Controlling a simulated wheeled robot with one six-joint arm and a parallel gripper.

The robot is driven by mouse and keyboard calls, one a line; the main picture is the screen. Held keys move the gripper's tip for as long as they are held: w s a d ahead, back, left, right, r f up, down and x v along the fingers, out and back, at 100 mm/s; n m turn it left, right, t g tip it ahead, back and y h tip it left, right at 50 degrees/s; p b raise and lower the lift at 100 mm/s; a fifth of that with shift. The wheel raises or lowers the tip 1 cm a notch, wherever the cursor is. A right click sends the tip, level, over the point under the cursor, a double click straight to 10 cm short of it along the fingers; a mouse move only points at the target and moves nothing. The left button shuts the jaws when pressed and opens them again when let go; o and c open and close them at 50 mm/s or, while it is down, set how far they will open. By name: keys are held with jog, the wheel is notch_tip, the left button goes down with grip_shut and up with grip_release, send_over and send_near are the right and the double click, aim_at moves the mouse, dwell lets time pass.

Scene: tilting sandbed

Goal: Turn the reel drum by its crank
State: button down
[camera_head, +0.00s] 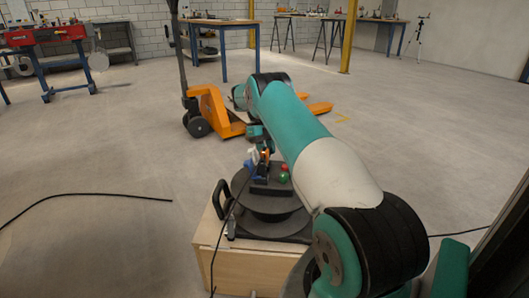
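A dark, round, drum-like part (272,212) lies on a dark plate on top of a pale wooden box (258,263), low in the middle of the picture. I take it for the reel drum. A black loop-shaped handle (220,199) stands at its left side; I cannot tell whether this is the crank. Small red and green round pieces (284,177) show at its back right. My teal and white arm reaches over from the lower right. My gripper (262,170) is small and partly hidden above the back of the drum. Its fingers and any contact are unclear.
An orange pallet truck (213,110) stands behind the box. A black cable (85,196) lies on the floor at left, and another hangs down the box front. Workbenches (222,24) and a yellow post (350,35) are farther back. The floor at left is mostly clear.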

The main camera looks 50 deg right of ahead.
dwell(0.3)
jog(key=c, duration=0.9)
grip_release()
